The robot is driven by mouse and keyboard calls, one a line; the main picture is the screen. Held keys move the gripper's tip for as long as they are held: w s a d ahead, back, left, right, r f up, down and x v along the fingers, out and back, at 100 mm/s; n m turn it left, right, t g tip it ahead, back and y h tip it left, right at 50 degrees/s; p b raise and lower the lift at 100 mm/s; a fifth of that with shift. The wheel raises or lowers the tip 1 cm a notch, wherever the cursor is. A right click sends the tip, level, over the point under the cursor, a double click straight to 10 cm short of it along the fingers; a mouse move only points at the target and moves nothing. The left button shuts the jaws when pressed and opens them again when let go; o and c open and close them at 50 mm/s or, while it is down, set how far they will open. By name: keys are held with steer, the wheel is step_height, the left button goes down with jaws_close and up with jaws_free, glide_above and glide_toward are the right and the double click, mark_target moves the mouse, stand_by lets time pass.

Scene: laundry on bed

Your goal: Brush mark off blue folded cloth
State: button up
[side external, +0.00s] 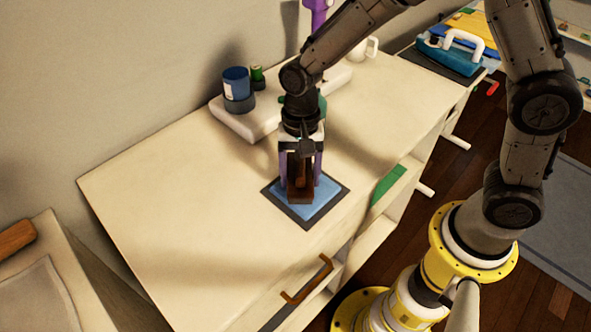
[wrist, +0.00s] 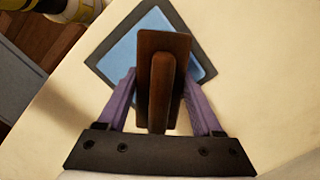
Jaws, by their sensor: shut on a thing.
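A blue folded cloth (side external: 317,208) with a dark border lies flat on the cream cabinet top. It also shows in the wrist view (wrist: 121,60). My gripper (side external: 301,178) has purple fingers and points down over the cloth. It is shut on the handle of a brown wooden brush (side external: 300,192), which also shows in the wrist view (wrist: 163,42). The brush is over the cloth and hides its middle. I cannot tell whether the brush touches the cloth. No mark shows on the visible part of the cloth.
A white tray (side external: 236,122) at the back of the cabinet top holds a blue jar (side external: 236,84) and a small green container (side external: 257,76). A drawer with a brown handle (side external: 307,281) is at the front. The cabinet top left of the cloth is clear.

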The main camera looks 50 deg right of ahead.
steer(key=s, duration=0.4)
steer(key=shift+s+r, duration=0.2)
steer(key=shift+r, duration=0.4)
steer(key=shift+s+r, duration=0.15)
steer(key=shift+r, duration=3.3)
